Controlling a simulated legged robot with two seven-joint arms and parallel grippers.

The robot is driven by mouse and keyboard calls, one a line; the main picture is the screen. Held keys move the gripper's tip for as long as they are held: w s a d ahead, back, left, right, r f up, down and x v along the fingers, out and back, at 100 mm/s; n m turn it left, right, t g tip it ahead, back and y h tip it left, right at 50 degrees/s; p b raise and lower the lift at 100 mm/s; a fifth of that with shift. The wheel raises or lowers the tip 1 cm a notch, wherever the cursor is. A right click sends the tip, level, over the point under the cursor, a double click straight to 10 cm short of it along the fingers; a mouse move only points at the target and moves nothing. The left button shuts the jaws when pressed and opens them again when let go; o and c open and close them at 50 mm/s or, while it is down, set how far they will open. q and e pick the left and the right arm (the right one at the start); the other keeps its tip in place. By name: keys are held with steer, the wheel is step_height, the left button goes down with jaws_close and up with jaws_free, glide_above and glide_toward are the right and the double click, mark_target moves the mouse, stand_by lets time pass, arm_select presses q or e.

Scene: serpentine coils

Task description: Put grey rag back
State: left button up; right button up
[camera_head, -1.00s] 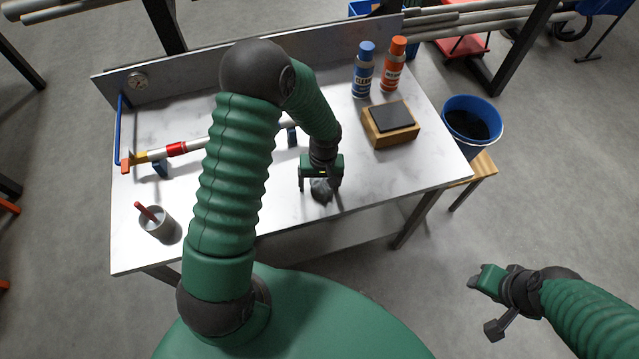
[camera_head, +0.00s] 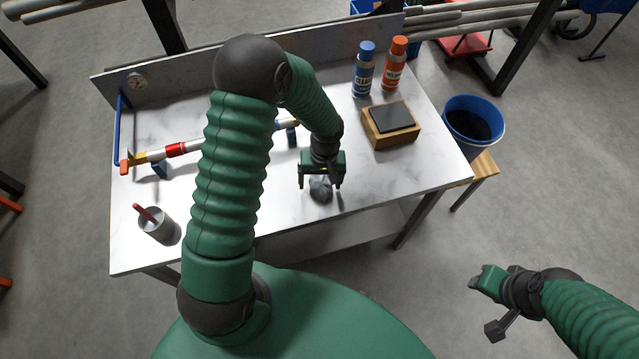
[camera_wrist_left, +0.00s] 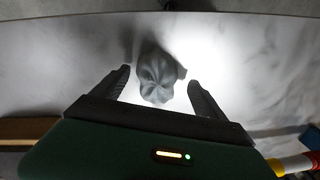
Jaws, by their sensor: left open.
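The grey rag (camera_head: 320,188) is a small crumpled lump on the white tabletop, near the front edge of the table. It also shows in the left wrist view (camera_wrist_left: 158,76), just beyond and between the fingertips. My left gripper (camera_head: 321,183) is open above the rag, with a finger to either side; in the left wrist view its fingers (camera_wrist_left: 160,85) stand apart with the rag between their tips. I cannot tell whether they touch it.
A wooden block with a dark pad (camera_head: 391,122) sits right of the rag. Blue (camera_head: 364,70) and orange (camera_head: 394,64) bottles stand behind it. A grey cup (camera_head: 156,224) and a pipe on stands (camera_head: 178,149) are left. A blue bucket (camera_head: 472,122) stands beyond the right edge.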

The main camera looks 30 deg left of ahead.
mark_target(320, 181)
arm_select(q)
steer(key=r, duration=0.4)
steer(key=shift+w+r, duration=0.35)
steer(key=shift+w, duration=0.05)
step_height(320, 181, up, 6)
steer(key=s+d, duration=0.1)
steer(key=s+d+r+m+t+b, duration=0.1)
steer(key=s+d+m+t, duration=0.2)
steer(key=s+d+m, duration=0.2)
steer(key=shift+s+d+r+m+h+b, duration=0.35)
steer(key=shift+s+m, duration=0.65)
steer(key=shift+s, duration=1)
arm_select(e)
steer(key=shift+s+f, duration=0.2)
steer(key=shift+f, duration=0.7)
arm_select(q)
steer(key=shift+w+f, duration=0.15)
steer(key=shift+w, duration=0.05)
arm_select(e)
steer(key=shift+w, duration=0.2)
arm_select(q)
steer(key=shift+s, duration=0.1)
arm_select(e)
steer(key=shift+s, duration=0.1)
